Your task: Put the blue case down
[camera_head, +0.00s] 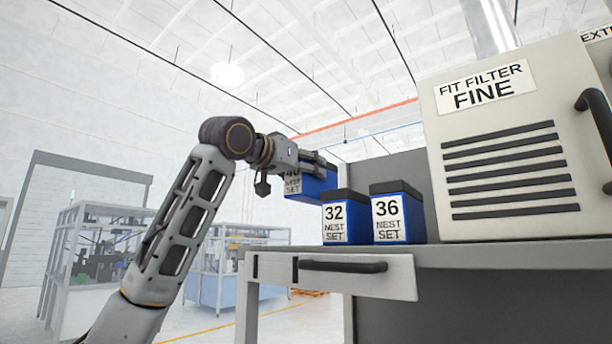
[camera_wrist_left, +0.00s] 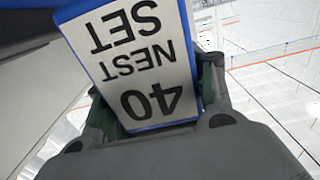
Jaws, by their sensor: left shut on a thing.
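The blue case (camera_head: 311,187) carries a white label reading 40 NEST SET. My left gripper (camera_head: 313,166) is shut on it and holds it tilted, just left of the case marked 32 and partly behind it. In the left wrist view the blue case (camera_wrist_left: 131,62) shows its label upside down between the two fingers of my left gripper (camera_wrist_left: 150,105). I cannot tell whether the held case touches the one marked 32 or the bench. My right gripper is not in view.
Two dark-lidded blue cases, marked 32 (camera_head: 345,221) and 36 (camera_head: 400,216), stand upright on the bench top (camera_head: 480,254). A beige FIT FILTER FINE cabinet (camera_head: 515,140) stands to their right. A drawer (camera_head: 340,275) with a dark handle is below the bench edge.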

